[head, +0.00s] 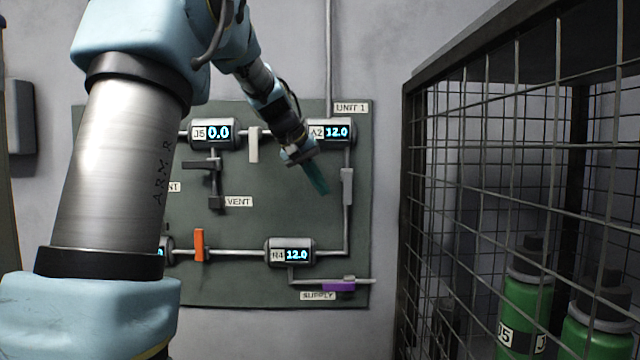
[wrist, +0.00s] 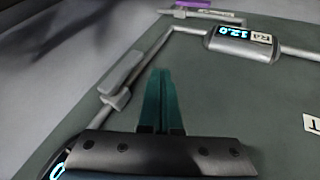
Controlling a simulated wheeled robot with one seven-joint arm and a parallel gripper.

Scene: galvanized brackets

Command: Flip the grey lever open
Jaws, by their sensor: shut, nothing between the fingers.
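The grey lever (head: 347,186) is on the vertical pipe at the right of the panel, between the A2 and R4 gauges. It lies in line with that pipe. In the wrist view the lever (wrist: 122,73) is just left of the fingers, parallel to its pipe. My gripper (head: 320,184) is shut and empty, with teal fingers pointing down and right. The fingertips are close to the lever's left side in the head view, with a small gap. The fingers (wrist: 160,85) show together in the wrist view, and none of the lever is between them.
The dark green panel (head: 260,285) also carries a white lever (head: 253,145), a black lever (head: 215,201), an orange lever (head: 199,245) and a purple lever (head: 339,286). Gauges A2 (head: 331,132) and R4 (head: 290,253) read 12.0. A wire cage (head: 408,200) with green bottles stands right.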

